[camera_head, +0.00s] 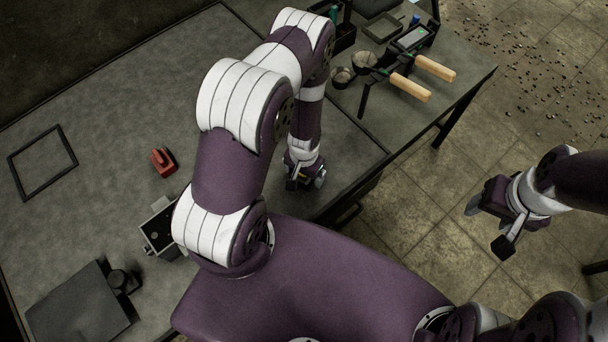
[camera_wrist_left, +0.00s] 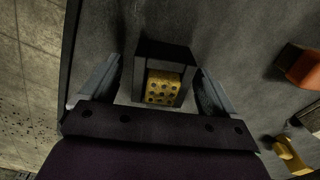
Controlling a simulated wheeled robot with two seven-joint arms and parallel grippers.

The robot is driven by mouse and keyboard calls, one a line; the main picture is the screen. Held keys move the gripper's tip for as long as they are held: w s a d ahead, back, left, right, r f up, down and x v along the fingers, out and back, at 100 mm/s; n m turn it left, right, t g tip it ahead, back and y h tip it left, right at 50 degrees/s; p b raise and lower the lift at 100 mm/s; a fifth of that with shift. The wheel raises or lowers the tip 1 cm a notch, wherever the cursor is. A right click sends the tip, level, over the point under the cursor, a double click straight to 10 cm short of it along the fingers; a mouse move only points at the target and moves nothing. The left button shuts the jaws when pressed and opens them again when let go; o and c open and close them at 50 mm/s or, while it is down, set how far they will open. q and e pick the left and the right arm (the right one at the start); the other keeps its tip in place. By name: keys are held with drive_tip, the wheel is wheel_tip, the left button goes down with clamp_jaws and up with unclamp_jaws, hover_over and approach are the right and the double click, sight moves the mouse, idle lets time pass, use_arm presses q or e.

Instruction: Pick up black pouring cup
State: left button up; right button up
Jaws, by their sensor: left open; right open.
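Two small dark round cups, one (camera_head: 341,77) nearer and one (camera_head: 363,62) farther, stand on the far right part of the table; I cannot tell which is the pouring cup. My left gripper (camera_head: 305,183) is low over the table's front edge, nearer than the cups and apart from them. In the left wrist view its open fingers (camera_wrist_left: 160,88) stand on both sides of a dark box-like thing (camera_wrist_left: 163,50) with a yellow block with holes (camera_wrist_left: 163,87) in it. I cannot tell whether they touch. My right gripper (camera_head: 488,226) is open and empty, over the floor.
A red block (camera_head: 162,162), a black frame (camera_head: 42,133), a grey box (camera_head: 160,228) and a dark plate (camera_head: 78,308) are on the left part of the table. Table space between the frame and red block is clear.

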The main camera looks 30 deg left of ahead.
use_arm(q)
drive_tip(key=shift+a+f, duration=0.1)
drive_tip(key=shift+f, duration=0.25)
drive_tip(key=c, duration=1.3)
drive_tip(key=shift+o, duration=0.2)
drive_tip(key=shift+r, duration=0.1)
